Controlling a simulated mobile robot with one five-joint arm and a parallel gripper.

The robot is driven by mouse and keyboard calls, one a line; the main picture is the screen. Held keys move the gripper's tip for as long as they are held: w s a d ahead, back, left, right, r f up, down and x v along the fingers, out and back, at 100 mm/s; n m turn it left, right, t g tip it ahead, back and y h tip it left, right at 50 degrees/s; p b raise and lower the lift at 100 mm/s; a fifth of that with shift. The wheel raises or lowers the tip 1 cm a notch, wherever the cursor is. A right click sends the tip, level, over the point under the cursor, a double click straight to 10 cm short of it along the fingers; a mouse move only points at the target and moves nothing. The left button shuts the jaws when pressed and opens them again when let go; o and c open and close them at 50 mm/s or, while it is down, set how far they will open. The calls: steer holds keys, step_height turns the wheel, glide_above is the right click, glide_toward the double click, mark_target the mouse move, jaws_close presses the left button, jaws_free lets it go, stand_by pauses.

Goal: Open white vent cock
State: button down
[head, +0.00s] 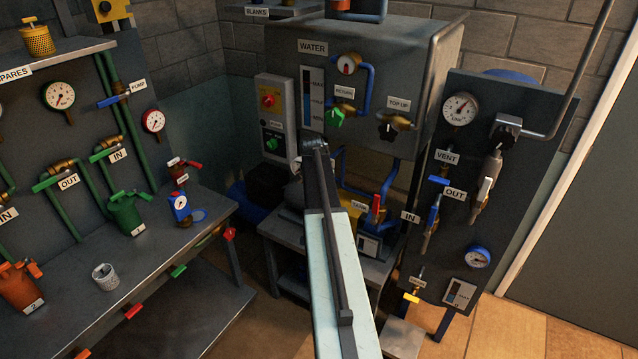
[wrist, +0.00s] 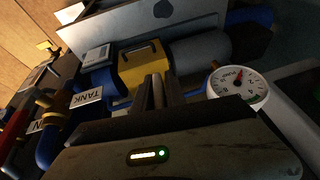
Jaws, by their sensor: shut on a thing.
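A small white lever (head: 486,188), which I take for the white vent cock, sits on a pipe on the grey panel at the right in the head view. The VENT label (head: 447,157) is up and left of it, and the OUT label (head: 454,194) is just left of it. My gripper (head: 313,143) is well left of this lever, in front of the water cabinet. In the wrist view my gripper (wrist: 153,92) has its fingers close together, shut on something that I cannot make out. The white lever does not show clearly in the wrist view.
The water cabinet (head: 380,85) stands behind my arm, with a yellow unit (head: 352,210) below it. A blue lever (head: 433,215) and a bent grey pipe (head: 560,115) are near the white lever. A workbench (head: 150,265) fills the left. A pump gauge (wrist: 238,84) is close by.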

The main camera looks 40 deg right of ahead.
steer(key=shift+s+g, duration=0.2)
steer(key=shift+g, duration=0.5)
steer(key=c, duration=1.5)
jaws_free()
steer(key=p+v, duration=0.7)
steer(key=shift+r, duration=0.3)
steer(key=shift+a, duration=0.15)
